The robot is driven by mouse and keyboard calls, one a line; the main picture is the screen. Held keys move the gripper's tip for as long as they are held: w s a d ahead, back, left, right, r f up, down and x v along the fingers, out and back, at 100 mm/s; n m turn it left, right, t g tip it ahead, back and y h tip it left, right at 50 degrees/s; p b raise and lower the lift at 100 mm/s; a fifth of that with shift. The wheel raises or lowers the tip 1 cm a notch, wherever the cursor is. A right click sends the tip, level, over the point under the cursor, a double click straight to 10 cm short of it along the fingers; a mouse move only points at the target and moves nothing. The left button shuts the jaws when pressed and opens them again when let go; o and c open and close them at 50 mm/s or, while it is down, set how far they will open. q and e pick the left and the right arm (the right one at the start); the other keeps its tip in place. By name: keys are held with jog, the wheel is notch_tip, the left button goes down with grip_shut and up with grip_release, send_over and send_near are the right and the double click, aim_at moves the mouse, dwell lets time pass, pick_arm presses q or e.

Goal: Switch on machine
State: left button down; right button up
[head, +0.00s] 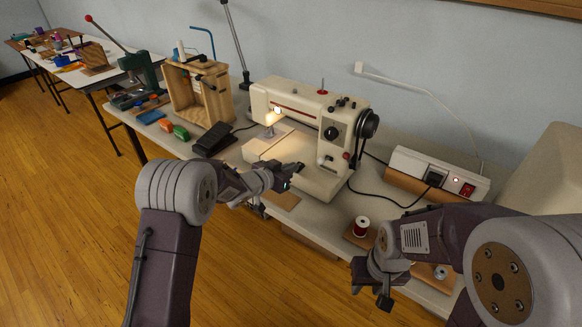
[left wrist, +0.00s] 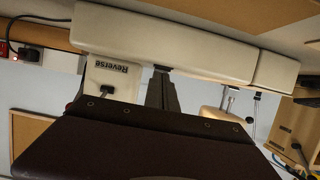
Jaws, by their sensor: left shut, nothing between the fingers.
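The cream sewing machine (head: 315,130) stands on the table, with a dark dial (head: 332,133) and a black handwheel (head: 368,123). A bright light (head: 277,110) glows near its needle. A power strip (head: 410,163) to its right has a plug, a lit red light and a red switch (head: 467,189). My left gripper (head: 293,173) is shut and empty in front of the machine. In the left wrist view, my fingers (left wrist: 160,92) are beside an upside-down "Reverse" label (left wrist: 118,70) on the machine; contact is unclear. My right gripper (head: 372,284) hangs low by the table's front edge, its opening unclear.
A black foot pedal (head: 214,139) and a wooden box frame (head: 200,92) are left of the machine. Black cables cross the table. A beige shape (head: 550,170) fills the right end. The floor at left is clear.

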pick_arm(q)
jog(key=shift+r+p, duration=0.75)
jog(key=shift+p, duration=0.1)
pick_arm(e)
jog(key=shift+r, duration=0.9)
